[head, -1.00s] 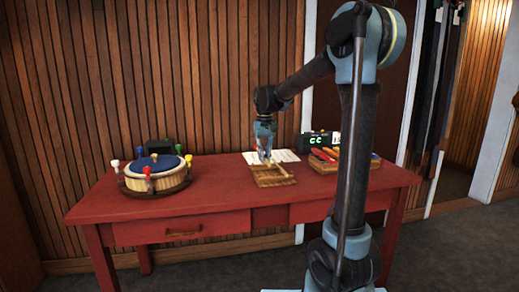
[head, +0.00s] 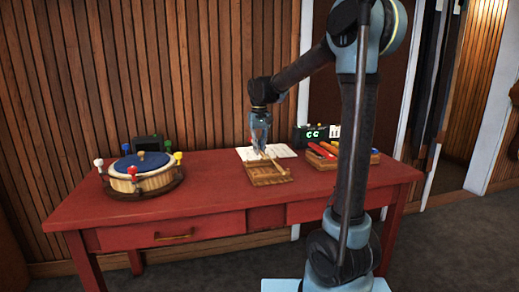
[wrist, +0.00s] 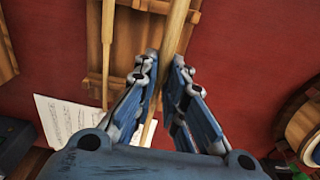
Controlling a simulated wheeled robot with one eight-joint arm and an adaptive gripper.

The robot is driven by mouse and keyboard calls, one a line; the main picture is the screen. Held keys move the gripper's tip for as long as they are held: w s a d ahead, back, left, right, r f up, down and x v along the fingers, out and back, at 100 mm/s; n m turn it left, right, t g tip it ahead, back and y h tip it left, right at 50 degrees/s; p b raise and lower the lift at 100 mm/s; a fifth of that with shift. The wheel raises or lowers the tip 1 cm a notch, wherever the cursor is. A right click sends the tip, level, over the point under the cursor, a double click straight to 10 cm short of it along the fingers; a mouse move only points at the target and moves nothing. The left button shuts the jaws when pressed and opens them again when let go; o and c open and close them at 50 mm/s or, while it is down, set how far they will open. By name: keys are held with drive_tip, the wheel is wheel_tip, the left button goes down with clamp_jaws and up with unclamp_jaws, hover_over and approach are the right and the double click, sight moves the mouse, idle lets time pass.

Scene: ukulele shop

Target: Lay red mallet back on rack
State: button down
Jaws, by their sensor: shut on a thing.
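My gripper (head: 261,146) is shut on a pale wooden stick (wrist: 178,28), which runs between the fingers in the wrist view. I take it for the mallet's handle; no red head shows on it in either view. A slatted wooden rack (head: 262,181) lies on the red table just below and in front of the gripper. The rack also shows in the wrist view (wrist: 125,60), behind the held stick, with another thin stick (wrist: 108,40) along it. I cannot tell whether the held stick touches the rack.
The red table (head: 215,200) has free room left of the rack. A round drum-like piece (head: 140,180) with coloured knobs stands at left. White sheets (head: 283,151) lie behind the rack. A tray of coloured items (head: 325,152) and a green-lit display (head: 312,134) are at right.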

drive_tip(key=shift+f, duration=3.7)
drive_tip(key=c, duration=1.6)
unclamp_jaws()
drive_tip(key=shift+r, duration=0.1)
